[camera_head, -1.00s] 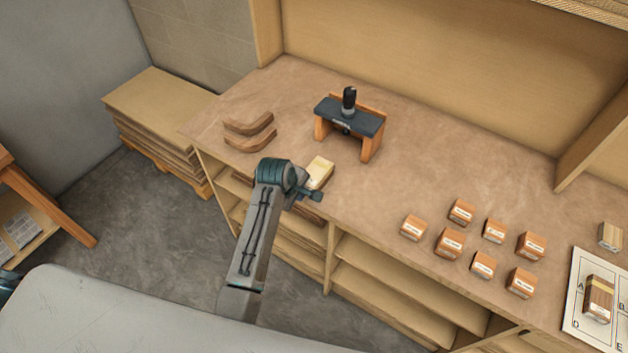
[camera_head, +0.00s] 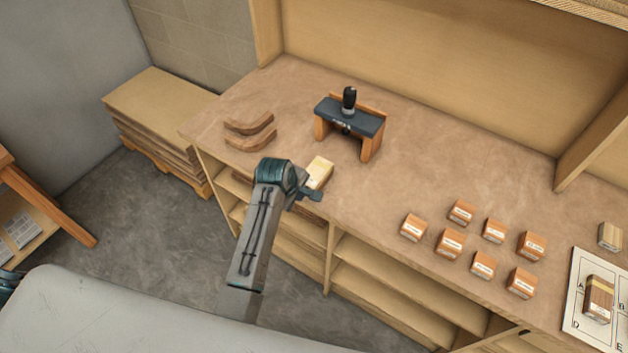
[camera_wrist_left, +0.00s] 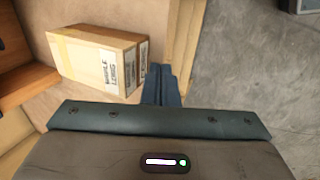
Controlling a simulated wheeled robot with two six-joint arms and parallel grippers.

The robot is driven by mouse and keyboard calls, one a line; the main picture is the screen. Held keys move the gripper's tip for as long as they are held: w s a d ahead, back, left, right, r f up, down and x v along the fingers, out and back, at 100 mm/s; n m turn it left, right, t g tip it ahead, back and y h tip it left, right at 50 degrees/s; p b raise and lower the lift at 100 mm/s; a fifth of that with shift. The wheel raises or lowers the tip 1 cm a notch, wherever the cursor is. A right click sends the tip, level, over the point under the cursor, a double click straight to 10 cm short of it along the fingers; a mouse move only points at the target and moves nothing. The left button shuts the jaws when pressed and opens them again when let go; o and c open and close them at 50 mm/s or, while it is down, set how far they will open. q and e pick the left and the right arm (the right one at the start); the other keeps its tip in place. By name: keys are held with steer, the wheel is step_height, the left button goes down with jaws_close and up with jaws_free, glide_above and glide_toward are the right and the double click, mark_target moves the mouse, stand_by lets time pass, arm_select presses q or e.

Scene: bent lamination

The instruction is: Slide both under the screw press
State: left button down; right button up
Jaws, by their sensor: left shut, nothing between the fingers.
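The screw press (camera_head: 348,113) stands upright on the bench, a dark crossbeam with a black screw on orange wooden legs. A pale wooden block (camera_head: 319,171) lies at the bench's front edge, in front of the press and apart from it. My right gripper is out of view.
Two curved brown wooden pieces (camera_head: 250,139) lie left of the press. Several small labelled blocks (camera_head: 449,243) stand to the right. A lettered sheet (camera_head: 575,335) with a block on it lies at far right. The bench top (camera_head: 400,180) between is clear.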

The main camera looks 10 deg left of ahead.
mark_target(325, 160)
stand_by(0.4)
